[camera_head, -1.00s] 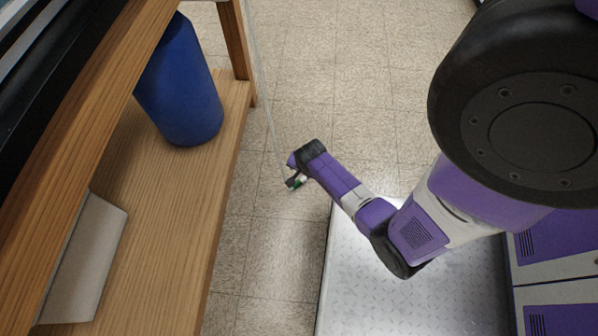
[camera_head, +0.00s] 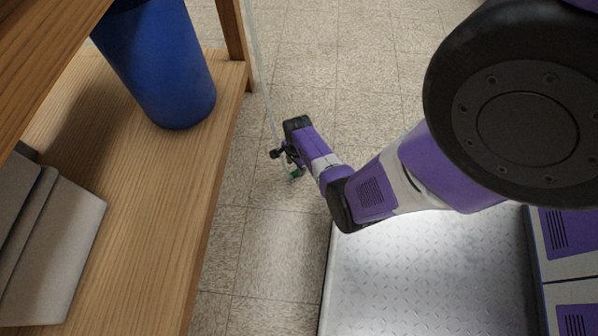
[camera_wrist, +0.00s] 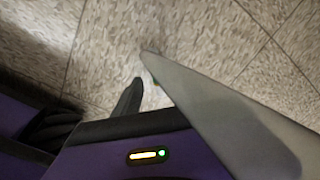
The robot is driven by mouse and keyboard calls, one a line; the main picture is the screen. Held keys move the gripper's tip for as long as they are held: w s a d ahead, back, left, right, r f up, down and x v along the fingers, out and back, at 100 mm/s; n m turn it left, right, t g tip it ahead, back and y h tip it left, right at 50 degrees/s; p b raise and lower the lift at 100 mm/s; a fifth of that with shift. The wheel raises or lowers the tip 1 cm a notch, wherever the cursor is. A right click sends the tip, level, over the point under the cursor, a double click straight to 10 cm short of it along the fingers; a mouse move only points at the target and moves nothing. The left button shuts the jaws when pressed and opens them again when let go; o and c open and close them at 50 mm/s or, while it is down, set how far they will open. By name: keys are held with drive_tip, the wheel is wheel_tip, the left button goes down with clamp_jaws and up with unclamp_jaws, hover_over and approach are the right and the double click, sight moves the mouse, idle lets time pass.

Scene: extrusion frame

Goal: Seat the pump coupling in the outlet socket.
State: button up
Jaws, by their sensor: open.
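My gripper (camera_head: 284,163) hangs over the floor gap right of the wooden shelf, small in the head view. A thin pale tube (camera_head: 259,70) runs down from above to beside it. A small green part (camera_head: 296,173) shows at the gripper; I cannot tell whether it is the pump coupling. In the wrist view one dark finger (camera_wrist: 128,100) shows, and a broad grey band (camera_wrist: 220,115) crosses close to the lens; it may be the tube. It covers the space beside the finger. I cannot make out the outlet socket in either view.
A wooden shelf unit (camera_head: 150,190) fills the left, with a blue bin (camera_head: 165,70) and grey panel-like pieces (camera_head: 60,240) on it. Its upright post (camera_head: 232,40) stands near the tube. Open speckled floor (camera_head: 335,70) lies beyond the gripper.

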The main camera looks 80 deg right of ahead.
sight(297, 172)
wheel_tip(297, 172, down, 4)
drive_tip(key=b, duration=0.3)
drive_tip(key=shift+s+f, duration=0.15)
drive_tip(key=shift+f, duration=0.05)
clamp_jaws()
